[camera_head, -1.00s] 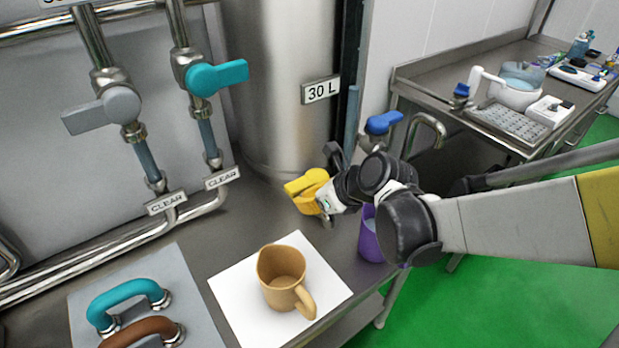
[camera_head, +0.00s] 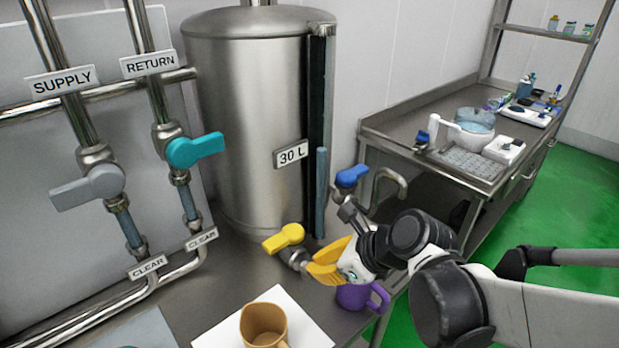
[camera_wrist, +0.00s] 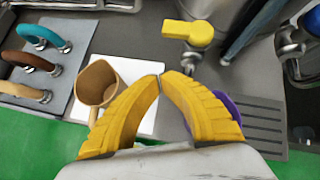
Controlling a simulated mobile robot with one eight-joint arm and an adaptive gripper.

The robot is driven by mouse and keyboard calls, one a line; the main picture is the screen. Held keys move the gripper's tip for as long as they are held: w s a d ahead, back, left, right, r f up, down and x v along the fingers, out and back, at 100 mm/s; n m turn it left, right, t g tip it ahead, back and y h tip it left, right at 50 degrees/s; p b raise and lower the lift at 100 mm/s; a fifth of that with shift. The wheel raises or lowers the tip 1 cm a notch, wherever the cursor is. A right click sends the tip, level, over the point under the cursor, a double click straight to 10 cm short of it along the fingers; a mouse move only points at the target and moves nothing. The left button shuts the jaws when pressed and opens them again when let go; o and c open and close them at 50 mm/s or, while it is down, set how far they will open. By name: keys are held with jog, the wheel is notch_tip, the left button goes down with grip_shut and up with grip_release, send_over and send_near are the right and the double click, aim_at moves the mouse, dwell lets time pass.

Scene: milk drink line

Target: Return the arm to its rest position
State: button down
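My gripper (camera_head: 318,272) has yellow fingers; it hangs over the metal counter, right of the yellow valve handle (camera_head: 285,238) and apart from it. In the wrist view its fingertips (camera_wrist: 160,77) meet with nothing seen between them. A tan mug (camera_head: 263,324) stands on a white sheet (camera_head: 290,305) at the front; in the wrist view the mug (camera_wrist: 98,84) is left of the fingers. A purple mug (camera_head: 357,297) is just below my gripper in the head view; in the wrist view the right finger partly hides it (camera_wrist: 228,102).
A steel tank (camera_head: 255,120) stands behind the counter, beside a blue valve handle (camera_head: 351,176). Supply and return pipes with a grey handle (camera_head: 88,187) and a teal handle (camera_head: 195,150) are at left. A second steel table (camera_head: 405,125) with lab items stands at back right.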

jog(key=s+d+r+n+t+h, duration=0.1)
jog(key=s+d+r+n+h, duration=0.1)
jog(key=d+n, duration=0.7)
jog(key=s+d+r+n+t+h, duration=0.1)
jog(key=s+d+n+h, duration=0.4)
jog(key=n, duration=0.9)
jog(key=s+d+r, duration=0.1)
jog(key=s+d, duration=0.1)
jog(key=d, duration=0.2)
jog(key=shift+d+r+n, duration=0.15)
jog(key=shift+r+n, duration=0.05)
jog(key=shift+n, duration=0.1)
